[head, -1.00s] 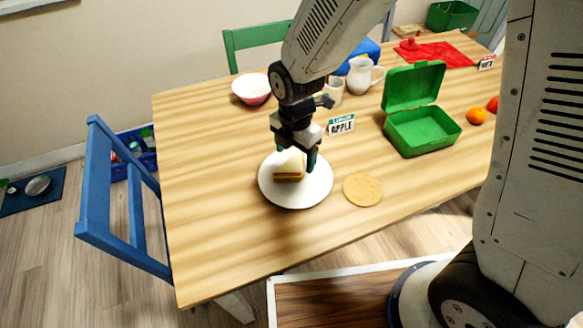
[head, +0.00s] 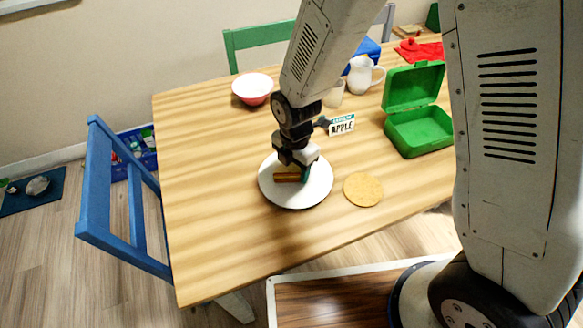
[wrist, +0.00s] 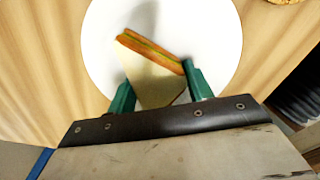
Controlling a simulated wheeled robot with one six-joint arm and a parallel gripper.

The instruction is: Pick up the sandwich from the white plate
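The sandwich (head: 287,177) is a triangular wedge with pale bread and an orange-brown and green filling. It rests on the white plate (head: 312,197) near the front left of the table. In the wrist view the sandwich (wrist: 148,75) lies between the two green fingertips of my gripper (wrist: 158,90), over the plate (wrist: 215,40). The fingers are apart, one on each side of the wedge. The right finger is close to it or touching; contact on the left is unclear. In the head view my gripper (head: 294,172) is low over the plate and hides part of the sandwich.
A round tan disc (head: 363,189) lies right of the plate. An open green lunchbox (head: 418,132), an APPLE card (head: 342,124), a white pitcher (head: 362,76), a cup (head: 334,94) and a bowl (head: 252,87) stand farther back. The table's left side is clear. A blue chair (head: 118,200) stands left.

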